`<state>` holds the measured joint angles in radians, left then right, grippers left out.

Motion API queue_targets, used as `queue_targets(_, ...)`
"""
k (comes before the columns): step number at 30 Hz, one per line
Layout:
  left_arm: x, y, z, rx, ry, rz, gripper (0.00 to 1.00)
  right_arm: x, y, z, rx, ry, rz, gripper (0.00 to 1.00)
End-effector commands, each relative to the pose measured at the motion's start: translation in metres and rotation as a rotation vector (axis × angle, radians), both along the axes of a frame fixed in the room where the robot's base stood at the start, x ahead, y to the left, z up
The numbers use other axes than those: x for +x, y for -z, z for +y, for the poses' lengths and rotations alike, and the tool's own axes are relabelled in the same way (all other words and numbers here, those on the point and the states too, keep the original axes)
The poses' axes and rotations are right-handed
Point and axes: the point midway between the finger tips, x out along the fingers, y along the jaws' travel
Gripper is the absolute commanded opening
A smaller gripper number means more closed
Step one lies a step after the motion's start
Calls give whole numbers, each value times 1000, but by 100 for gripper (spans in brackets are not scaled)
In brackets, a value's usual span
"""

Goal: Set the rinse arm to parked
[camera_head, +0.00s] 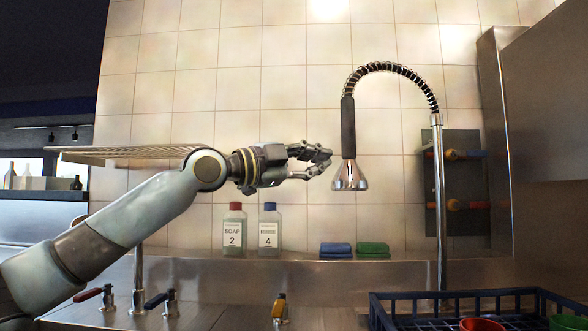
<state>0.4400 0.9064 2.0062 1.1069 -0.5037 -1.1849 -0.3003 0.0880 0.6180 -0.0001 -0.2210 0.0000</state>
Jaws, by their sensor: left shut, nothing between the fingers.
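The rinse arm (348,128) is a black coiled hose on a chrome post (440,205), arching left and ending in a chrome spray head (349,176) that hangs straight down. My left gripper (326,162) reaches in from the left, with its fingertips just left of the spray head's neck. The fingers are shut with nothing between them. I cannot tell whether they touch the head. My right gripper is not in view.
Two bottles, soap (233,230) and another (269,230), stand on the back ledge beside blue (335,248) and green (373,248) cloths. A dark blue rack (400,309) with cups sits lower right. Tap levers (281,306) line the front. A steel cabinet (550,100) stands right.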

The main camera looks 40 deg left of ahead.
Motion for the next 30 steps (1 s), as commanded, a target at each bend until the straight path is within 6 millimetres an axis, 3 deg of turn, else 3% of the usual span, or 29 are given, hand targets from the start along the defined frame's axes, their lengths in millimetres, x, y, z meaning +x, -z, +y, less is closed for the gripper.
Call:
queue_targets(3,-7,6,17,10,-2,3,0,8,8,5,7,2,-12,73)
queue_targets(12,-18,8,40,4,1,1,0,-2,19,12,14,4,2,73)
queue_targets(30,-20,5,44,-1,3,-2,0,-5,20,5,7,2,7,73)
